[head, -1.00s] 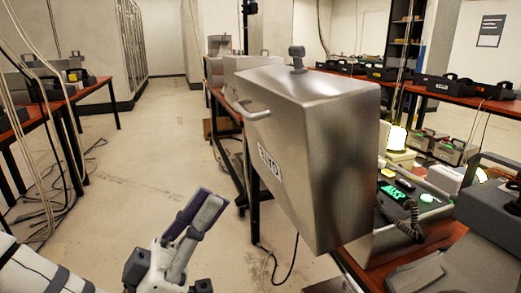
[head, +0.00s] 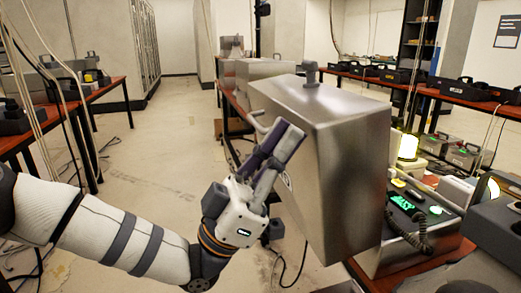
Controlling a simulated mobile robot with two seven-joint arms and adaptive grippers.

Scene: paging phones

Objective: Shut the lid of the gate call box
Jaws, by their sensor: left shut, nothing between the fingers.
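The gate call box stands open at the right. Its big silver lid (head: 345,150) is swung up and upright, with a bar handle (head: 254,122) on its left side and a knob on top. The box's base (head: 385,260) sits on the red-topped table, with a green-lit panel (head: 404,204) and a coiled cord. My left gripper (head: 290,140) is shut and empty. Its fingers point up and right, in front of the lid's outer left face and just below the handle, hiding most of the label. I cannot tell whether they touch the lid. My right gripper is out of view.
Another grey case (head: 490,235) stands close at the lower right. A lit yellow lamp (head: 408,146) and further boxes (head: 468,154) stand behind the base. Other silver boxes (head: 255,75) stand behind the lid. The floor (head: 150,180) at left is clear.

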